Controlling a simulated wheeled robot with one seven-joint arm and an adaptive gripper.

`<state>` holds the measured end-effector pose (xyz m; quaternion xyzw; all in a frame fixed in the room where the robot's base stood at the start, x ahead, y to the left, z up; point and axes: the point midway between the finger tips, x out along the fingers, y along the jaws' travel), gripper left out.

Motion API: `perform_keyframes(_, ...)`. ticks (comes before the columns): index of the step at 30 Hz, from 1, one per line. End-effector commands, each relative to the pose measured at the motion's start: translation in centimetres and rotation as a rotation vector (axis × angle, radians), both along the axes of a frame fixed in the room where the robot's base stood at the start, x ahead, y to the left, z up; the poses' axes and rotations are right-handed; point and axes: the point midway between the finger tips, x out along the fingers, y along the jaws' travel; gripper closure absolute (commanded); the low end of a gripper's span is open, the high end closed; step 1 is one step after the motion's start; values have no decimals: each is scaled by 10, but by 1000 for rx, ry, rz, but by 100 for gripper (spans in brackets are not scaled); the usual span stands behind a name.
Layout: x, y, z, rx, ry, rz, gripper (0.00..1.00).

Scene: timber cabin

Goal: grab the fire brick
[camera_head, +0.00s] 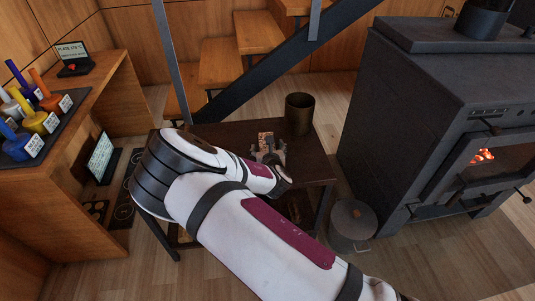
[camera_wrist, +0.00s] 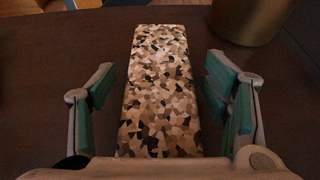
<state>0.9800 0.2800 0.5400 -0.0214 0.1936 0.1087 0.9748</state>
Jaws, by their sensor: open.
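The fire brick (camera_wrist: 158,90) is a long block with a mottled tan, brown and black pattern, lying on the dark table (camera_wrist: 60,50). In the wrist view it lies lengthwise between the two green-padded fingers of my gripper (camera_wrist: 160,95), with a gap on each side. My gripper is open and empty. The brick's near end is hidden behind the gripper's palm. In the head view, part of the brick (camera_head: 265,138) shows just beyond my gripper (camera_head: 268,152), on the small dark table (camera_head: 225,132).
A brown cylindrical pot (camera_head: 299,114) stands right of the brick; it also shows in the wrist view (camera_wrist: 250,20). A black stove (camera_head: 430,110) with fire stands at right, a lidded grey bin (camera_head: 352,226) beside the table. A wooden desk (camera_head: 110,85) with coloured items is at left.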

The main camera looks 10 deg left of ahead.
Motion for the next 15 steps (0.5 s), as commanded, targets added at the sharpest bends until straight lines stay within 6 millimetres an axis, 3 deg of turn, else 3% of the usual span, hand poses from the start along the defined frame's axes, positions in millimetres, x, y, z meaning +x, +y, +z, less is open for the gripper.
perform_keyframes(7, 1, 1, 0, 0, 1, 0, 30)
perform_keyframes(15, 1, 1, 0, 0, 1, 0, 91)
